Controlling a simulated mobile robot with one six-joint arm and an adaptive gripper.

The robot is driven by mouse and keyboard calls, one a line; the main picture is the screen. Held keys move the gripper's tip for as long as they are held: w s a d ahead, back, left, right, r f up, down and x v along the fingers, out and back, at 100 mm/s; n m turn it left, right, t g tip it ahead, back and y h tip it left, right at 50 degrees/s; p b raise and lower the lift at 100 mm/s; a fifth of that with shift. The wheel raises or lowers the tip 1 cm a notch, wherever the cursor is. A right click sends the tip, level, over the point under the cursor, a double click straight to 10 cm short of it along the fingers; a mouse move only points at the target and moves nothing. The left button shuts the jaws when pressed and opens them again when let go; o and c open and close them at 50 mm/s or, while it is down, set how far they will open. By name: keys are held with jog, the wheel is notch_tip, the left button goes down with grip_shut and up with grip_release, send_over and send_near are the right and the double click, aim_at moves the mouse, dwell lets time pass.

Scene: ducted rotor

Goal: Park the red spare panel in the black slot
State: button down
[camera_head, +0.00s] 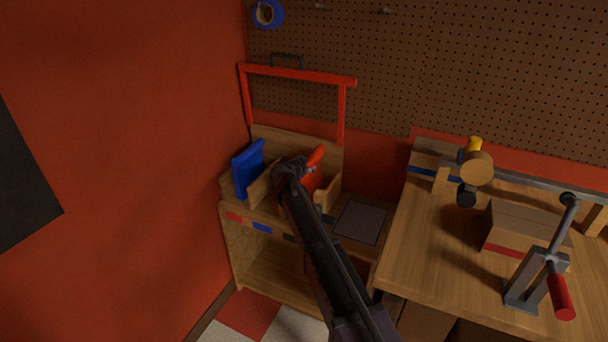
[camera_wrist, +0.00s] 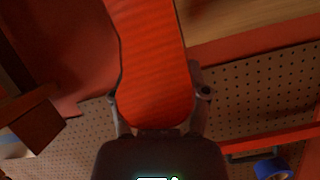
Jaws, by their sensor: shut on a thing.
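My gripper (camera_head: 294,168) is shut on the red spare panel (camera_head: 316,158), at the wooden rack (camera_head: 264,188). In the wrist view the red panel (camera_wrist: 158,75) lies between the two fingers and runs up out of the picture. In the head view the panel shows just right of my gripper, over the rack's right part; my arm hides much of it. I cannot tell whether its lower edge is inside a slot. Red, blue and black marks (camera_head: 290,238) run along the rack's front; the black one is partly hidden by my arm.
A blue panel (camera_head: 247,170) stands tilted in the rack's left part. A red frame (camera_head: 300,74) rises behind the rack. A grey pad (camera_head: 361,222) lies to its right. The workbench (camera_head: 420,260) on the right holds a clamp (camera_head: 541,275) and a box (camera_head: 520,226).

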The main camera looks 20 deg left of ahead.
jog(key=shift+f+b, duration=1.45)
jog(key=shift+f, duration=0.35)
jog(key=shift+c, duration=0.4)
grip_release()
jog(key=shift+r, duration=0.2)
jog(key=p+v, duration=0.4)
jog(key=v, duration=0.8)
jog(key=shift+f, duration=0.1)
